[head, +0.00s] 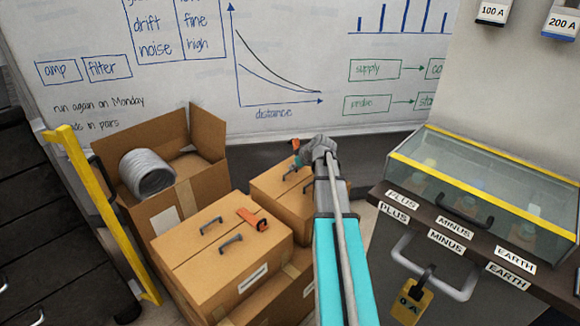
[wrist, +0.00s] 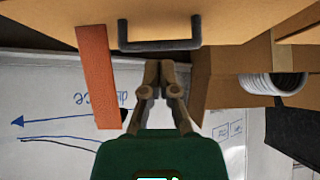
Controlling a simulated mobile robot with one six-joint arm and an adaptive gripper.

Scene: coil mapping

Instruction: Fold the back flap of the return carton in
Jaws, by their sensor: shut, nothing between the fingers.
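An open carton (head: 188,193) stands at the left with raised flaps, one upright at its back right (head: 207,132). A grey coil (head: 148,173) sits in it. A closed carton (head: 270,207) with dark handles stands at the centre, and an orange strip (head: 296,153) shows at its back. No label tells me which is the return carton. My gripper (wrist: 158,76) is shut and empty; in the head view it is above the centre carton's back right (head: 314,154). In the wrist view, a handle (wrist: 160,44) and the orange strip (wrist: 97,75) are close by. The fingertips are hard to see in the head view.
A closed carton (head: 200,262) with handles and an orange piece (head: 253,219) is at the front. A yellow rail (head: 110,220) is at the left. A glass-topped case (head: 470,185) on a bench stands at the right. A whiteboard (head: 300,50) closes off the back.

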